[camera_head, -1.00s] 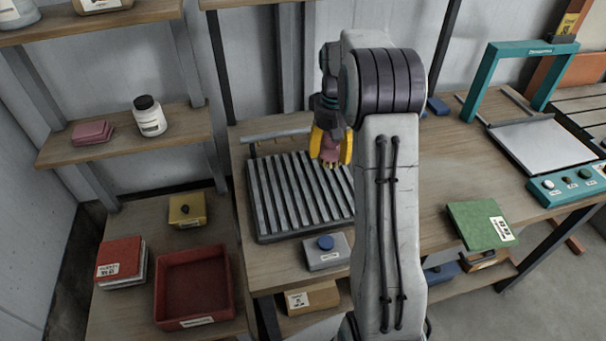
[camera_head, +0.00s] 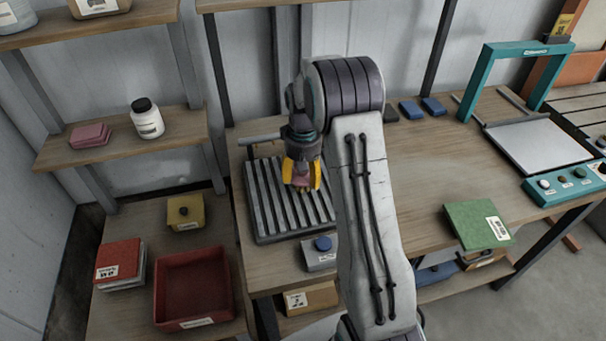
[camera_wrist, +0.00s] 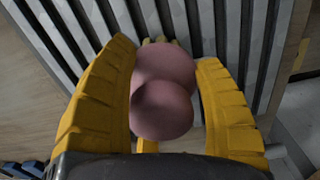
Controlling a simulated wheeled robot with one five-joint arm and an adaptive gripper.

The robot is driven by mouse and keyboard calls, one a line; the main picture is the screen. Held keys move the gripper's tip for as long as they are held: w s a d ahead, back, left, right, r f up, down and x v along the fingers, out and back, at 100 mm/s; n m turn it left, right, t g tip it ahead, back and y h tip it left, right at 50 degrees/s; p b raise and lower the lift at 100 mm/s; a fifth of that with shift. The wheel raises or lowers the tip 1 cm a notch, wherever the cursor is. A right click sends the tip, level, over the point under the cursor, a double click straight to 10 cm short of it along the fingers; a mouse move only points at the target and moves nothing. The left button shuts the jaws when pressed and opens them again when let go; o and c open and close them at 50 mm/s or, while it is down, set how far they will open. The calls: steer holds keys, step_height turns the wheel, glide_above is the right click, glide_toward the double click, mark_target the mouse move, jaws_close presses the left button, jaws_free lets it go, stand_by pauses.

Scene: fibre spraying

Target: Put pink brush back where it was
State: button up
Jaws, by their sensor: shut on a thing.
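My gripper (camera_head: 302,174) has yellow fingers and is shut on the pink brush (camera_head: 301,181). It holds the brush over the dark slatted grate (camera_head: 262,205) on the workbench. In the wrist view the brush's rounded pink body (camera_wrist: 163,90) sits between the two yellow fingers, with the slats behind it. Small yellowish tips show at the brush's far end. I cannot tell whether the brush touches the slats.
A grey box with a blue button (camera_head: 320,252) stands at the grate's front. A rail (camera_head: 260,138) runs behind it. Blue pads (camera_head: 411,109) lie at the back right, a green book (camera_head: 477,225) at the front right. A red tray (camera_head: 194,287) and shelves are at left.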

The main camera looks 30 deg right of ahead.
steer(key=shift+f, duration=0.25)
steer(key=o, duration=1.2)
